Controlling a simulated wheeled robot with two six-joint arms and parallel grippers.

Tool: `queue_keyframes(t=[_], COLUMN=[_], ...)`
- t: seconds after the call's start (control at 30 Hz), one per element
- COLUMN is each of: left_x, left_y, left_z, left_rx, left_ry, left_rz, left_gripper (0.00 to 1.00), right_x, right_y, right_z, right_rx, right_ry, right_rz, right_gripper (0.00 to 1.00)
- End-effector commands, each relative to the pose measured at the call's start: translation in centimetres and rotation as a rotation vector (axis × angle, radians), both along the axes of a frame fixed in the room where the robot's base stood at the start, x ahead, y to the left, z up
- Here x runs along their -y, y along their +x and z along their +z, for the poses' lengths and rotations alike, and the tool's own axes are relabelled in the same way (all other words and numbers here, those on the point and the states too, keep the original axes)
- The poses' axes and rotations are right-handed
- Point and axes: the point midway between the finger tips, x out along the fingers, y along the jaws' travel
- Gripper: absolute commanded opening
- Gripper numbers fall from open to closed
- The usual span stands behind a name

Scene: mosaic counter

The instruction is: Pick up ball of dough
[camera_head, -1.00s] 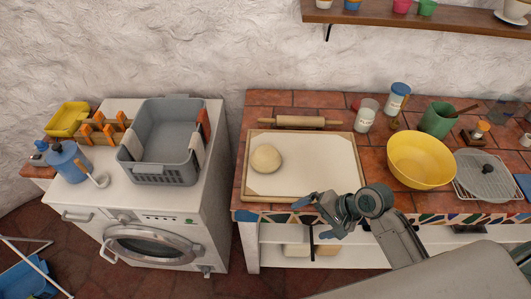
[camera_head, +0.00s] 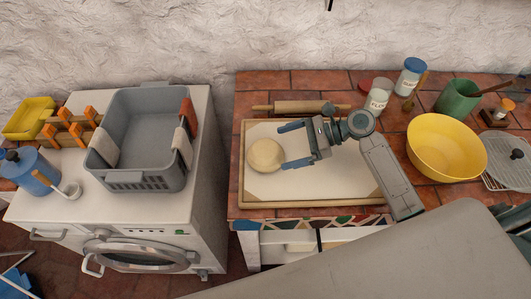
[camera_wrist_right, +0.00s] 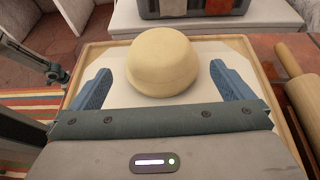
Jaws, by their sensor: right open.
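The ball of dough (camera_head: 265,155) is pale and round. It sits on the left part of a wood-framed board (camera_head: 330,186) with a white surface. My right gripper (camera_head: 287,146) reaches in from the right, low over the board. Its blue fingers are open, one at the back and one at the front, just right of the dough. In the right wrist view the dough (camera_wrist_right: 163,62) lies ahead, centred between the spread fingers (camera_wrist_right: 163,86), and nothing is held. In that view a part of my left arm (camera_wrist_right: 52,70) shows at the left edge, without clear jaws.
A rolling pin (camera_head: 290,107) lies behind the board. A yellow bowl (camera_head: 446,150), jars (camera_head: 379,96) and a green mug (camera_head: 457,99) stand to the right. A grey basket (camera_head: 143,140) sits on the washing machine (camera_head: 120,207) at the left, across a gap.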

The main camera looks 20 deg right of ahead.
Motion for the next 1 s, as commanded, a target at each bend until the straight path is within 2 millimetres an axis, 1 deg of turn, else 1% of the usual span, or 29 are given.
queue_keyframes(t=[0.03,0.07,0.13,0.23,0.33,0.4,0.43,0.57,0.7,0.83,0.97,1.0], left_x=[0.0,0.0,0.0,0.0,0.0,0.0,0.0,0.0,0.0,0.0,0.0,0.0], left_y=[-0.7,-0.8,-0.7,0.9,3.0,3.9,4.0,3.5,2.2,1.5,1.5,1.5], left_z=[0.3,0.4,0.5,0.6,1.2,1.8,2.1,2.9,3.1,3.1,3.0,3.0], left_rx=[-0.008,-0.010,-0.008,0.010,0.038,0.052,0.054,0.047,0.030,0.020,0.020,0.021], left_ry=[0.000,0.000,0.000,0.000,0.000,0.000,0.000,0.000,0.000,-0.001,-0.001,-0.001], left_rz=[0.001,0.000,0.001,0.000,-0.001,-0.002,-0.002,-0.001,-0.001,-0.001,-0.001,-0.001], left_gripper=[0.00,0.00,0.00,0.00,0.00,0.00,0.00,0.00,0.00,0.00,0.00,0.00], right_x=[-0.7,-0.9,-1.4,-1.7,-2.3,-3.0,-3.4,-4.9,-6.0,-6.3,-6.3,-6.3], right_y=[0.2,0.2,0.3,0.4,0.5,0.5,0.6,0.8,1.1,1.2,1.2,1.2], right_z=[0.0,-0.2,-0.4,-0.7,-0.9,-1.1,-1.3,-2.2,-2.9,-3.2,-3.2,-3.2], right_rx=[0.000,0.000,0.000,0.000,-0.001,-0.001,-0.003,-0.001,0.000,0.001,0.001,0.001], right_ry=[0.005,0.003,0.003,0.000,0.002,0.003,0.004,0.003,0.000,0.000,-0.001,-0.001], right_rz=[0.000,0.000,0.000,0.000,0.001,0.000,0.001,0.001,0.000,0.001,0.000,0.000], right_gripper=[1.00,1.00,1.00,1.00,1.00,1.00,1.00,1.00,1.00,1.00,1.00,0.98])
